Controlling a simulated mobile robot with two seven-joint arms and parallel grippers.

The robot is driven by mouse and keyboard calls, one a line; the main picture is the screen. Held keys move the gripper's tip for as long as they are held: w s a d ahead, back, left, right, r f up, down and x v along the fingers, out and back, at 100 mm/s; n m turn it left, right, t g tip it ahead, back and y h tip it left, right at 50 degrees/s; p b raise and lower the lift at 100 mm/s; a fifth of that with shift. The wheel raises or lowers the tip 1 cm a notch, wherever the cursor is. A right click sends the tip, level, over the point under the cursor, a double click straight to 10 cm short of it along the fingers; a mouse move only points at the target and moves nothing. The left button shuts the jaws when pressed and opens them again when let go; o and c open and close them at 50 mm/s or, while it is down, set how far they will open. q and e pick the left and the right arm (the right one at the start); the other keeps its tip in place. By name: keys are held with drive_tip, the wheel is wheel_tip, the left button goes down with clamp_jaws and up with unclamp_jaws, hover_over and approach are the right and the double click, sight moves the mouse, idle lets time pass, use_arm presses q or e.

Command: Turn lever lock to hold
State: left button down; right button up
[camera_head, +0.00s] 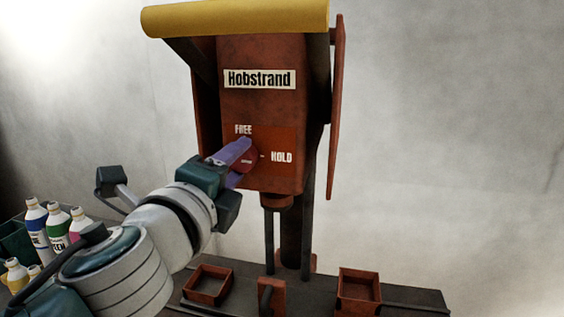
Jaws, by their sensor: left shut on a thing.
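The lever lock (248,160) is a small dark red knob on the front panel of a rusty red machine (262,105) marked "Hobstrand". The panel has the label FREE (243,129) above the knob and the label HOLD (281,157) to its right. My left gripper (240,164) comes in from the lower left, and its purple fingers are shut on the lock, one above and one below. The fingers hide much of the lock, so I cannot tell which label it points to. My right gripper is not in view.
A yellow roller (235,18) tops the machine. Two open red boxes (207,284) (359,290) and a small red bracket (271,297) stand on the dark base (420,300) below. Several labelled bottles (57,226) stand at the lower left. The space right of the machine is clear.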

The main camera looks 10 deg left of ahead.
use_arm(q)
drive_tip(key=shift+c, duration=1.5)
unclamp_jaws()
drive_tip(key=shift+s, duration=0.15)
drive_tip(key=s, duration=0.9)
drive_tip(key=shift+s+a+b, duration=0.15)
drive_tip(key=shift+s+b, duration=0.2)
drive_tip(key=shift+b, duration=0.05)
